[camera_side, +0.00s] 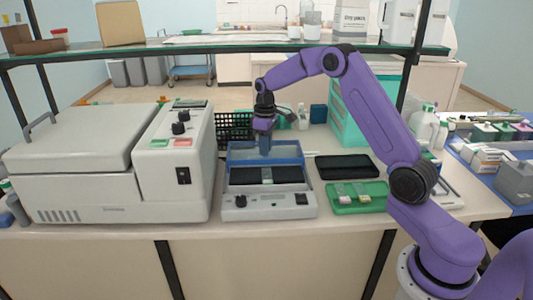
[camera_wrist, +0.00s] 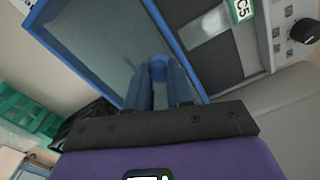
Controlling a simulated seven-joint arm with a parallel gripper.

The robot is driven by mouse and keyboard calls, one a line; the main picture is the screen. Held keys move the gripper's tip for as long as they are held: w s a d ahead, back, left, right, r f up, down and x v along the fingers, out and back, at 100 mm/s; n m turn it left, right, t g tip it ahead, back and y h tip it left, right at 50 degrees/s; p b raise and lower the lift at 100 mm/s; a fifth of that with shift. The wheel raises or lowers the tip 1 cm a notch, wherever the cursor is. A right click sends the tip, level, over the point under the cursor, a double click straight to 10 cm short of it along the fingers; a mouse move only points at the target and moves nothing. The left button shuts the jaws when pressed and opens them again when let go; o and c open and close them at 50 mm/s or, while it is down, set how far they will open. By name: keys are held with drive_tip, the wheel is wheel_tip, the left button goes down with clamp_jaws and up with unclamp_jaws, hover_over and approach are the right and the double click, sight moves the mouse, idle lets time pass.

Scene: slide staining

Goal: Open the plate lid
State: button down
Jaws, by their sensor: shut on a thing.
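The plate lid (camera_side: 238,153) is a clear panel in a blue frame on the grey plate unit (camera_side: 268,208) at the middle of the bench. It appears raised and tilted at the back of the unit, with the dark plate (camera_side: 245,176) showing in front. The wrist view shows the lid's pane (camera_wrist: 95,45) and a round blue knob (camera_wrist: 158,70). My gripper (camera_side: 265,151) is at the lid, pointing down. In the wrist view its fingers (camera_wrist: 159,84) are shut on the knob, and they partly hide it.
A large grey machine (camera_side: 80,160) stands close on the left. A black tablet-like slab (camera_side: 347,167) and a green tray (camera_side: 356,198) with slides lie on the right. A black basket (camera_side: 233,130) stands behind. A glass shelf (camera_side: 200,43) spans above the bench.

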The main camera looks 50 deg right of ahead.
drive_tip(key=shift+w+d, duration=0.6)
drive_tip(key=shift+w, duration=0.15)
drive_tip(key=c, duration=1)
unclamp_jaws()
wheel_tip(320, 180, up, 18)
drive_tip(key=shift+f, duration=0.25)
